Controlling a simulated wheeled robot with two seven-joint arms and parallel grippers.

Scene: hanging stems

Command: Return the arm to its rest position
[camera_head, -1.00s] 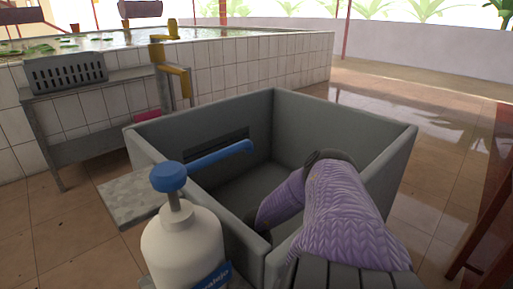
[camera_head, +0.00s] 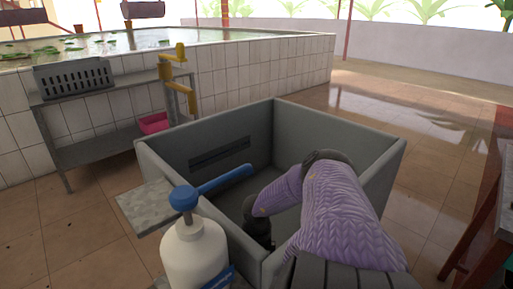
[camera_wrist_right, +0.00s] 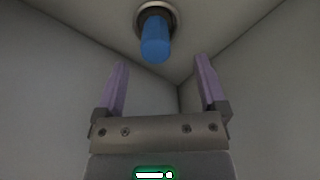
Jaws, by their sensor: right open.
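My purple right arm (camera_head: 345,215) reaches over the near right part of the grey basin (camera_head: 335,145) and bends down into it. Its dark wrist end (camera_head: 258,232) shows at the near wall in the head view; the fingers are hidden there. In the right wrist view my right gripper (camera_wrist_right: 162,88) is open, with its two purple fingers apart and nothing between them. A blue cylinder (camera_wrist_right: 155,42) in a round metal ring (camera_wrist_right: 157,15) lies beyond the fingertips, apart from them. My left gripper is not in view.
A white bottle (camera_head: 195,256) with a blue pump head (camera_head: 184,198) stands by the near left corner; its long blue spout (camera_head: 226,179) points over the basin. A tiled pool (camera_head: 240,90), a shelf (camera_head: 95,150) and a grey crate (camera_head: 75,77) stand behind.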

